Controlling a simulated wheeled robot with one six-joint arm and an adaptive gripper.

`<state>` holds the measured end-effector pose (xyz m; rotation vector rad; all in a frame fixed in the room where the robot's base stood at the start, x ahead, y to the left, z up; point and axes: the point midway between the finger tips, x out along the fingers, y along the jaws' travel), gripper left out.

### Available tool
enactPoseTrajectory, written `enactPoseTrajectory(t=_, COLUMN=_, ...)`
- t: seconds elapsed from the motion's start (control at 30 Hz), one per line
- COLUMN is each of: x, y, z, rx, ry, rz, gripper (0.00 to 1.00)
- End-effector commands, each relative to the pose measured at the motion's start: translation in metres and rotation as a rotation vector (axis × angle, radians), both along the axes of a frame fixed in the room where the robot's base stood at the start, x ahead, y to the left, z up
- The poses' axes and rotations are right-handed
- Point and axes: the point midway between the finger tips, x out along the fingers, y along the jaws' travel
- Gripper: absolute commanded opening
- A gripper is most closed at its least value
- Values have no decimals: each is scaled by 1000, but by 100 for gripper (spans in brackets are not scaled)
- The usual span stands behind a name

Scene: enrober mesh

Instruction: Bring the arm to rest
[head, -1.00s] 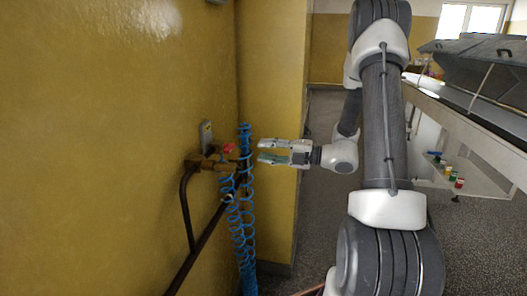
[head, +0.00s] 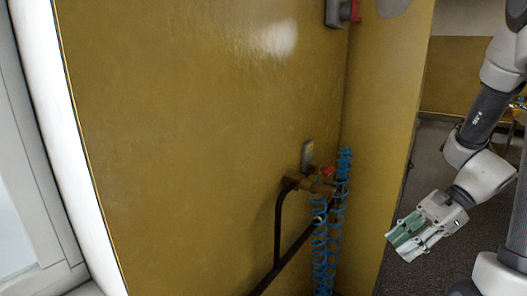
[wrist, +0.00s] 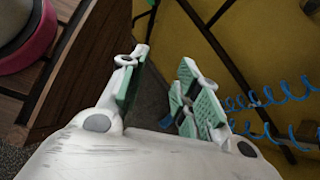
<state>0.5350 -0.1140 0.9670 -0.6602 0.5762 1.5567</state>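My gripper (head: 398,243) is in the lower right of the head view, pointing down and to the left. It is empty in the wrist view (wrist: 164,62), with a clear gap between its green-padded fingers. In the head view it appears to the right of the blue coiled hose (head: 322,245) and apart from it. My arm is bent, and part of it is cut off by the right edge of the head view.
A brass valve with a red handle (head: 327,171) sits on the yellow wall (head: 190,130), with a dark pipe (head: 277,228) below. A red and grey box (head: 340,12) is higher up. The wrist view shows a brown wooden surface (wrist: 88,62) and a pink round object (wrist: 38,42).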

Motion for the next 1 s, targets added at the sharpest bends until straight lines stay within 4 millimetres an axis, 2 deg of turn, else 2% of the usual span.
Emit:
enactPoseTrajectory(t=0.1, x=-27, y=-16, z=17, rx=-168, ry=-195, rz=321, gripper=32)
enactPoseTrajectory(t=0.2, x=-42, y=-32, z=32, rx=-295, ry=-333, rz=574, gripper=32)
enactPoseTrajectory(t=0.4, x=-58, y=-56, z=70, rx=-529, ry=-543, rz=984, gripper=32)
enactPoseTrajectory(t=0.5, x=-64, y=-62, z=91, rx=-639, ry=-621, rz=1123, gripper=32)
enactPoseTrajectory(t=0.67, x=-72, y=-59, z=122, rx=-782, ry=-736, rz=1236, gripper=32)
enactPoseTrajectory(t=0.8, x=-76, y=-47, z=142, rx=-843, ry=-843, rz=1261, gripper=32)
enactPoseTrajectory(t=1.0, x=-76, y=-36, z=155, rx=-870, ry=-919, rz=1284, gripper=32)
